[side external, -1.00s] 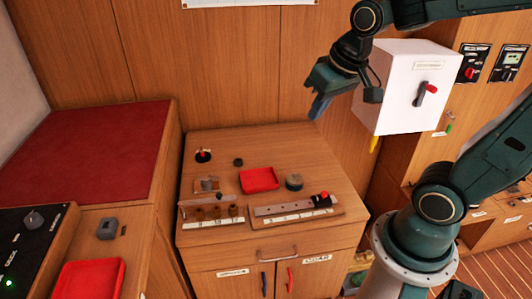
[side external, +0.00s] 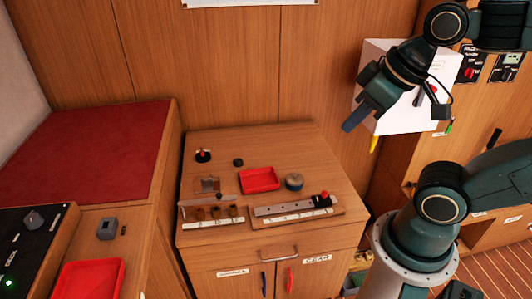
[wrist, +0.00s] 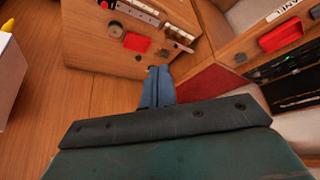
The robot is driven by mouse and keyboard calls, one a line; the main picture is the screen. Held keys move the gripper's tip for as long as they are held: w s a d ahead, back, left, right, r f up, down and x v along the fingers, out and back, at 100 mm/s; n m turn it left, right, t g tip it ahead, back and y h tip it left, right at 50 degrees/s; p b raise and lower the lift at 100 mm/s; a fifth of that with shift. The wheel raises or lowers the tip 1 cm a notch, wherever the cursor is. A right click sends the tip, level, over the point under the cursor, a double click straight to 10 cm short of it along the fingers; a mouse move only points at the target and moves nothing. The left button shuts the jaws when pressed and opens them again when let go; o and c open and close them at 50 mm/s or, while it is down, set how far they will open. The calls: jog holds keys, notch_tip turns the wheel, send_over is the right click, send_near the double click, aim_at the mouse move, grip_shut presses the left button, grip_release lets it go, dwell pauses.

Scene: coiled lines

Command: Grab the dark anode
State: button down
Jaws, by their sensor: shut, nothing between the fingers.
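A small dark round piece (side external: 238,162) sits on the wooden cabinet top behind a red tray (side external: 260,180); it may be the dark anode, but I cannot be sure. Several brown cylinders (side external: 215,212) stand in a rack at the front left of the top. My gripper (side external: 350,124) hangs in the air to the right of and above the cabinet, well apart from everything on it. In the wrist view its blue fingers (wrist: 157,88) are together with nothing between them. The red tray also shows beyond them in the wrist view (wrist: 137,42).
A board with a metal strip (side external: 285,209) lies at the front right. A black base with a red top (side external: 203,155) stands at the back left. A white box (side external: 385,118) is close behind my gripper.

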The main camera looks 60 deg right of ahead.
dwell(0.4)
jog(key=c, duration=0.9)
grip_release()
jog(key=shift+c, duration=0.2)
